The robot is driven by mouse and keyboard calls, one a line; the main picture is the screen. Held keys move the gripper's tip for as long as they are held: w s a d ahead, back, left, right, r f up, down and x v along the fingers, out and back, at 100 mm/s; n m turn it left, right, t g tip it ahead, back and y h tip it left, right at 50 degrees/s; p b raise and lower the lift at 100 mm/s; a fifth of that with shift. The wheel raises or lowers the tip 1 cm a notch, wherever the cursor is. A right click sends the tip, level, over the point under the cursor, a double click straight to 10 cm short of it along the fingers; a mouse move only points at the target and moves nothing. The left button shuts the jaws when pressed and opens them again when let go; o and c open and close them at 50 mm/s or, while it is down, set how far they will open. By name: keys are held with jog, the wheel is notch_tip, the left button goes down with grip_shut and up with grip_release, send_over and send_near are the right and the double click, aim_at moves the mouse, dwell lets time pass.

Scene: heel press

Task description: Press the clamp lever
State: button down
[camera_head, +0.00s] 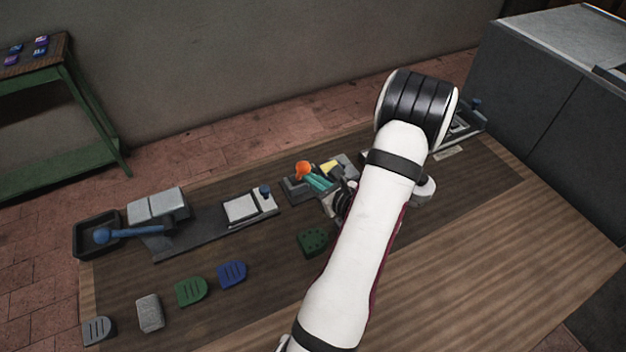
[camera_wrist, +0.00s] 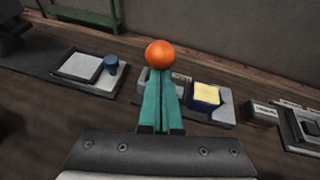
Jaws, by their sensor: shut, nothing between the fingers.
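The clamp lever's orange ball knob (camera_head: 303,170) stands over a grey clamp base (camera_head: 291,190) near the middle of the bench. My gripper (camera_head: 312,179) has teal fingers, closed together and empty, with their tips right at the knob. In the wrist view the orange knob (camera_wrist: 159,54) shows just beyond the tips of my gripper (camera_wrist: 160,74). I cannot tell whether they touch. The lever's arm is hidden behind the fingers. A yellow-topped block (camera_wrist: 206,95) sits on the clamp to the right of the fingers.
Several loose heel-shaped pieces, one green (camera_head: 313,241), lie in front. Another fixture (camera_head: 462,124) stands at the far right.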

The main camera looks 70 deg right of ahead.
jog(key=shift+w+d+r, duration=0.1)
jog(key=shift+r, duration=0.05)
jog(key=shift+w+d+r+g+y, duration=0.7)
jog(key=shift+g+y, duration=0.1)
jog(key=shift+g, duration=0.2)
jog(key=shift+w+d+r, duration=0.3)
jog(key=shift+w+d, duration=0.15)
jog(key=shift+w, duration=0.05)
jog(key=shift+w+d+r, duration=0.25)
jog(key=shift+w+d, duration=0.2)
jog(key=shift+w+d+r, duration=0.1)
jog(key=shift+w+d, duration=0.95)
jog(key=shift+w, duration=0.05)
jog(key=shift+w+d, duration=0.1)
jog(key=s+a+r, duration=0.4)
jog(key=s+r, duration=0.3)
jog(key=r, duration=0.4)
